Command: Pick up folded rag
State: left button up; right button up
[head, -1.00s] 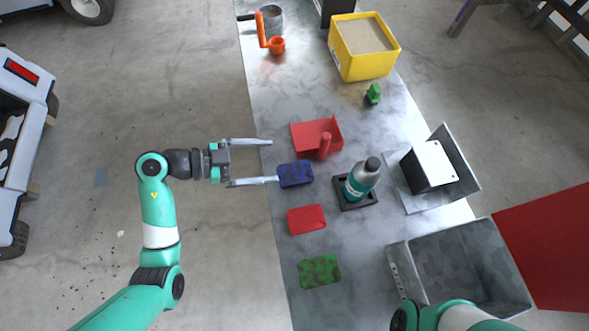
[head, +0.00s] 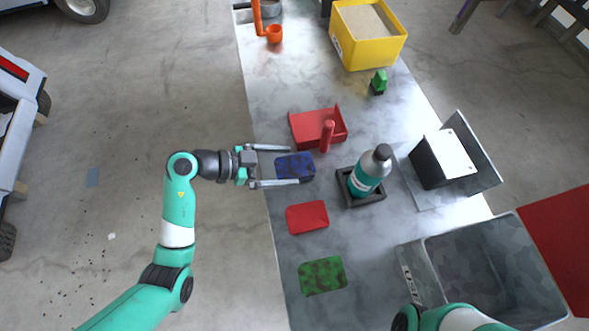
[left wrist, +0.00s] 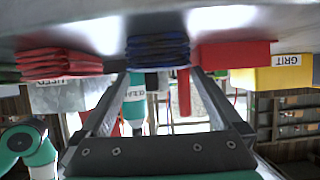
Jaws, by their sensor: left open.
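A folded blue rag (head: 295,166) lies on the grey bench top, near its left edge. A folded red rag (head: 307,217) and a folded green rag (head: 322,275) lie nearer in the head view. My left gripper (head: 292,165) is open, its two fingers on either side of the blue rag; I cannot tell whether they touch it. In the left wrist view, which looks upside down, the layered blue rag (left wrist: 158,50) sits ahead between the fingers, with the red rag (left wrist: 55,64) to its left. My right gripper is out of view.
A red dustpan (head: 305,130) with an upright handle lies just behind the blue rag. A teal bottle (head: 367,175) stands in a black tray to the right.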

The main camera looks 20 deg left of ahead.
aim_at(293, 166)
pick_arm(q)
jog(key=shift+w+d+f+b, duration=0.8)
jog(key=shift+d+f, duration=0.15)
jog(key=shift+f, duration=0.1)
jog(key=shift+w+d, duration=0.1)
jog(key=shift+d, duration=0.1)
jog(key=shift+r, duration=0.1)
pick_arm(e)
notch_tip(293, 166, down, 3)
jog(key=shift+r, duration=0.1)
pick_arm(q)
jog(key=c, duration=1.1)
notch_tip(293, 166, up, 10)
jog(key=p, duration=0.7)
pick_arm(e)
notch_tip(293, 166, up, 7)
